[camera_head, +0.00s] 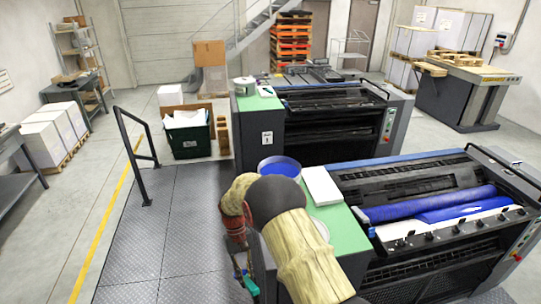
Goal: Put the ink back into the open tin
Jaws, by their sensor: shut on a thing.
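An open round tin (267,171) with blue ink inside stands at the back left of the green top (330,213) of the near ink unit. My arm crosses in front of it and hides part of that top. My gripper (240,268) hangs low, left of the unit's side and below the level of the tin. It is shut on a thin teal-green thing (248,284), which is small and partly hidden. Blue ink (455,203) lies along the rollers of the near unit at right.
A white pad (321,186) lies right of the tin. A pale round rim (321,229) shows behind my arm. A dark handrail (146,150) stands left. A second press (325,120) is behind. The plate floor (160,240) at left is clear.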

